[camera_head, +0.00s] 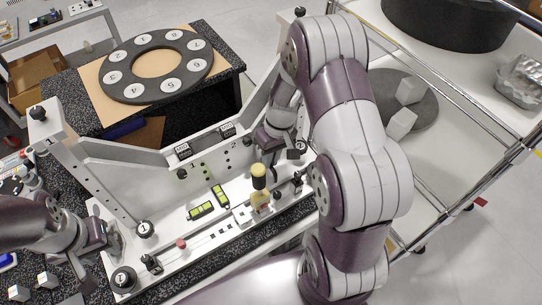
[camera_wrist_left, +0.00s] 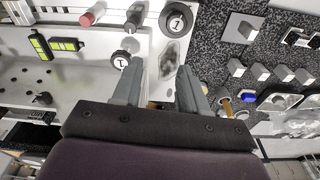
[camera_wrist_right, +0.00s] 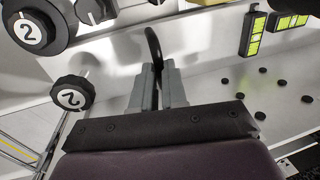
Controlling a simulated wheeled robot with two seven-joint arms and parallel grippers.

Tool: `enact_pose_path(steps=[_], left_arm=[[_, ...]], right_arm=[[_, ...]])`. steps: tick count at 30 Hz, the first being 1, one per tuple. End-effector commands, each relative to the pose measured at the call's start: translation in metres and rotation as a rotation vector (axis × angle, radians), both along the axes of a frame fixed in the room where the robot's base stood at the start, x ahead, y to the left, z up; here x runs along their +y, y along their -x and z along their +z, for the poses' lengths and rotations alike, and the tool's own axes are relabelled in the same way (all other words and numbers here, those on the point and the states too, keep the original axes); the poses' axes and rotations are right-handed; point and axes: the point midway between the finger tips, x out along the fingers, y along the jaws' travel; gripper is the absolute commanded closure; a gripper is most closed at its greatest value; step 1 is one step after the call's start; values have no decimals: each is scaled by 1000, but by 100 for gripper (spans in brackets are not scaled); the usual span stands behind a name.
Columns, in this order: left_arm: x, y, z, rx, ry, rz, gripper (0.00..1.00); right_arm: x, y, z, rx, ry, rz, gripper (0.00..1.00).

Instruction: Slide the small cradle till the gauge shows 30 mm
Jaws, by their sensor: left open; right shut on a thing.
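A white fixture plate (camera_head: 175,235) carries two yellow-green displays (camera_head: 201,210), too small to read. My left gripper (camera_wrist_left: 157,82) is open and empty, close to the knobs marked 1 (camera_wrist_left: 176,20) at the left end.
A round numbered disc (camera_head: 120,85) lies on a brown board behind the fixture. A slanted white wall (camera_head: 135,165) with small black boxes (camera_head: 183,151) backs the plate. Small grey-white blocks (camera_wrist_left: 238,67) lie on the speckled top by my left gripper. A red knob (camera_head: 181,243) stands at the front.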

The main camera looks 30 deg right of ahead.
Motion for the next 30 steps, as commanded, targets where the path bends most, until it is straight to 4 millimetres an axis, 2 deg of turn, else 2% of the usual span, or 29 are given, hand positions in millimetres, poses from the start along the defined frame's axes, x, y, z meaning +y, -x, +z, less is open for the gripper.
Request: enact_pose_path(steps=[7, 8, 9, 10, 20, 23, 30], left_arm=[[0, 0, -2, 0, 0, 0, 57], [0, 0, -2, 0, 0, 0, 57], [0, 0, -2, 0, 0, 0, 57], [0, 0, -2, 0, 0, 0, 57], [0, 0, -4, 0, 0, 0, 57], [0, 0, -9, 0, 0, 0, 57], [0, 0, -23, 0, 0, 0, 57]], right_arm=[[4, 0, 0, -1, -2, -1, 100], [4, 0, 0, -1, -2, -1, 78], [4, 0, 0, -1, -2, -1, 65], [4, 0, 0, -1, -2, 0, 62], [2, -1, 5, -3, -2, -1, 62], [-1, -2, 22, -6, 0, -1, 62], [-14, -3, 85, -7, -1, -1, 62]])
